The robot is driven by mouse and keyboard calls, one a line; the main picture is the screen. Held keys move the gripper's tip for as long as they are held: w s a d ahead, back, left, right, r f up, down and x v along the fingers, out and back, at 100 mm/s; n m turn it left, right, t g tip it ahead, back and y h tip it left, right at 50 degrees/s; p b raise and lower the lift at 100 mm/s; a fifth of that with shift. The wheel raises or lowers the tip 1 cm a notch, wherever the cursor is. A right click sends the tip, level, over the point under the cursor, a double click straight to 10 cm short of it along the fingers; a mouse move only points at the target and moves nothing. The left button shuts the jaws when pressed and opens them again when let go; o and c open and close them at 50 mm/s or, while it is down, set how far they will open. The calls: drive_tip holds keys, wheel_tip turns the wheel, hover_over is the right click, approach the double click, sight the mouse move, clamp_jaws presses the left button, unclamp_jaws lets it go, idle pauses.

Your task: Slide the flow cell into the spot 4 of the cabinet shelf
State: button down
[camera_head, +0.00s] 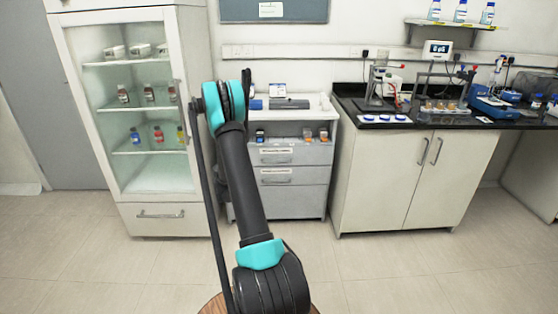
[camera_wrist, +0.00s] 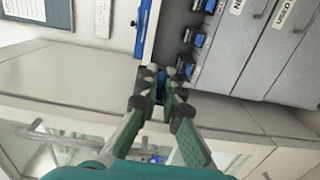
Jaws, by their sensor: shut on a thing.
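In the wrist view, my gripper (camera_wrist: 162,86) is shut on a small dark and blue thing, which I take to be the flow cell (camera_wrist: 160,80). The fingers hide most of it. The cabinet shelf (camera_head: 290,129) is the open bay above the grey drawers in the head view. A blue item (camera_head: 260,135) stands at its left and orange-brown items (camera_head: 308,134) at its right. In the wrist view, the picture is turned and blue-and-black items (camera_wrist: 197,39) sit along the shelf near my fingertips. I cannot tell which spot is 4. My arm hides part of the cabinet.
A glass-door cabinet (camera_head: 158,213) stands at the left. A black-topped bench (camera_head: 420,124) with instruments stands at the right. Devices (camera_head: 290,103) sit on top of the middle cabinet. Open floor (camera_head: 400,270) lies in front.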

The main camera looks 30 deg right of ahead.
drive_tip(key=s+d+f+m+g+h, duration=0.3)
drive_tip(key=d+f, duration=0.2)
drive_tip(key=d, duration=0.6)
drive_tip(key=s+d+f+m+g+h, duration=0.2)
drive_tip(key=d+f, duration=0.3)
drive_tip(key=d, duration=0.6)
drive_tip(key=shift+s+f+m+g+h, duration=0.4)
drive_tip(key=shift+s+g+h, duration=0.1)
drive_tip(key=shift+s+g, duration=0.3)
drive_tip(key=shift+w+d, duration=0.1)
drive_tip(key=shift+w, duration=0.05)
